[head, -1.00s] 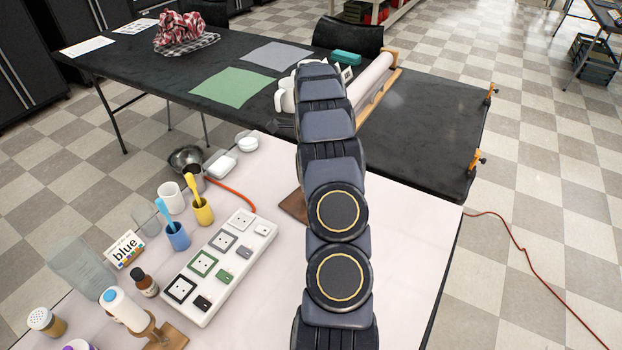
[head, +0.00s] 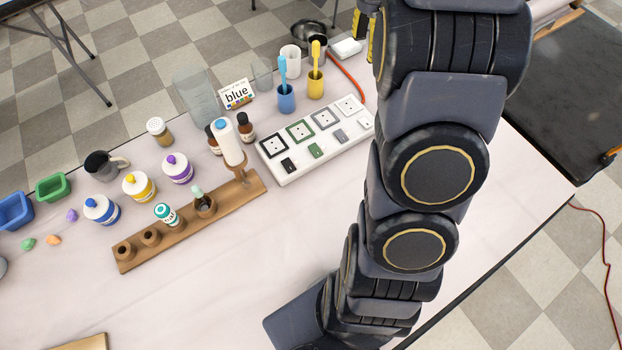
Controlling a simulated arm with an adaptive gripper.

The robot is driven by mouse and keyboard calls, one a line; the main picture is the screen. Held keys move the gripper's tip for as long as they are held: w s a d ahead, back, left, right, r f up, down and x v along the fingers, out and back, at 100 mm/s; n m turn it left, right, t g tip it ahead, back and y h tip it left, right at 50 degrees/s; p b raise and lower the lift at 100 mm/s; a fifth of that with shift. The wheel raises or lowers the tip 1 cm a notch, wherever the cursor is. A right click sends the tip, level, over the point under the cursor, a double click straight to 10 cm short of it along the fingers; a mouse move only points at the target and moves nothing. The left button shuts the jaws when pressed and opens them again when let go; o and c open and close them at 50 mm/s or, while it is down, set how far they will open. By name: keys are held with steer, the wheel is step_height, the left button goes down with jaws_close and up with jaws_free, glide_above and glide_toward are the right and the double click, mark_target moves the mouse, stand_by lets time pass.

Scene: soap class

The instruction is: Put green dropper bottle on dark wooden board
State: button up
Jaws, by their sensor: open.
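A dropper bottle with a pale green bulb (head: 198,194) stands in a hole of the long brown wooden rack (head: 222,206). A small white-and-teal bottle (head: 166,214) stands beside it in the same rack, tilted in the picture. My gripper (head: 366,28) is at the top of the head view, partly hidden by my arm. Its black-and-yellow fingers look apart, with nothing seen between them. It is far up and right of the dropper bottle. I cannot see the dark wooden board now; my arm may cover it.
A white socket panel (head: 310,158) lies between the rack and my arm. Colored-cap jars (head: 138,186) are left. The front table (head: 210,300) is largely clear.

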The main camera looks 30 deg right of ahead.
steer(key=s+a+r+n, duration=0.2)
steer(key=s+a+n, duration=0.3)
steer(key=a, duration=0.4)
steer(key=s+a+r+n, duration=0.2)
steer(key=s+a+n, duration=0.2)
steer(key=a+n, duration=0.4)
steer(key=s+a+n+g, duration=0.1)
steer(key=s+a+n, duration=0.6)
steer(key=s, duration=0.4)
steer(key=shift+a+f+n, duration=0.25)
steer(key=shift+f+n, duration=0.1)
steer(key=shift+n, duration=0.35)
